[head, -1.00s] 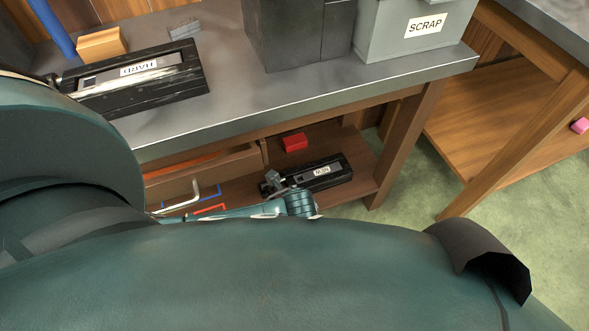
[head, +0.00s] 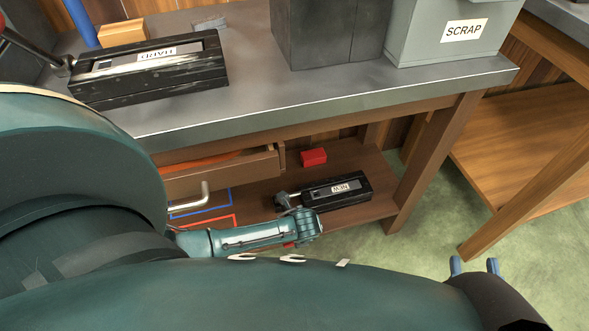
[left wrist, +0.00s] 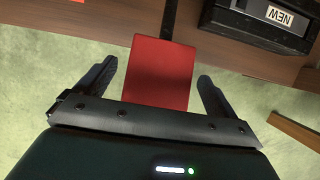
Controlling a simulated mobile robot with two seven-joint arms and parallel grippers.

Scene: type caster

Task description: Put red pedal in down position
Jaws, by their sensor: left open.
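The red pedal (left wrist: 160,72) is a flat red plate in the left wrist view, with a dark rod (left wrist: 169,18) running from its far end. The plate sticks out past the shelf edge over the green floor. My left gripper (left wrist: 158,82) is open, one finger on each side of the plate, with gaps on both sides. In the head view a small red bit, likely the pedal (head: 290,245), shows beneath my left wrist; the left fingers are hidden there. The pedal's height is hard to judge. My right gripper (head: 474,266) is open and empty at the lower right.
A black case labelled NEW (head: 338,192) and a red block (head: 313,157) are on the lower shelf (head: 372,170). An open drawer (head: 222,172) hangs left of them. A table leg (head: 432,160) stands to the right. A HARD case (head: 150,72) and SCRAP bin (head: 450,40) are on the tabletop.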

